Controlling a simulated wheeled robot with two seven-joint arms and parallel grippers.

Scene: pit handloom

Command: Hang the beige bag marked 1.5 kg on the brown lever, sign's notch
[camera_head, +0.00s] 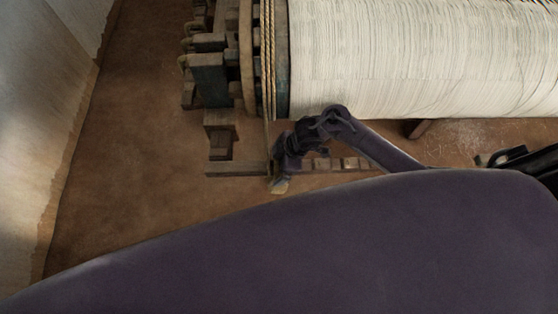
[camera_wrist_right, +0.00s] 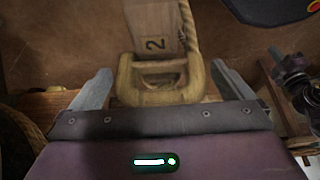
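My right gripper (camera_head: 280,182) points down beside the loom's frame, near a low brown notched wooden bar (camera_head: 345,163) that looks like the lever. In the right wrist view its two fingers (camera_wrist_right: 161,72) stand wide apart. A yellowish loop-shaped handle (camera_wrist_right: 160,92) sits between them, with narrow gaps seeming to show at both sides. Beyond the loop is a beige piece marked "2" (camera_wrist_right: 155,28); I cannot tell whether it is a bag or part of the lever. No "1.5 kg" marking is readable. My left gripper cannot be made out in the head view.
A large roll of pale warp threads (camera_head: 420,55) fills the back right. Wooden frame posts (camera_head: 210,80) and a rope (camera_head: 268,50) stand at its left end. A pale wall (camera_head: 40,120) runs along the left. Brown floor (camera_head: 130,160) between is clear.

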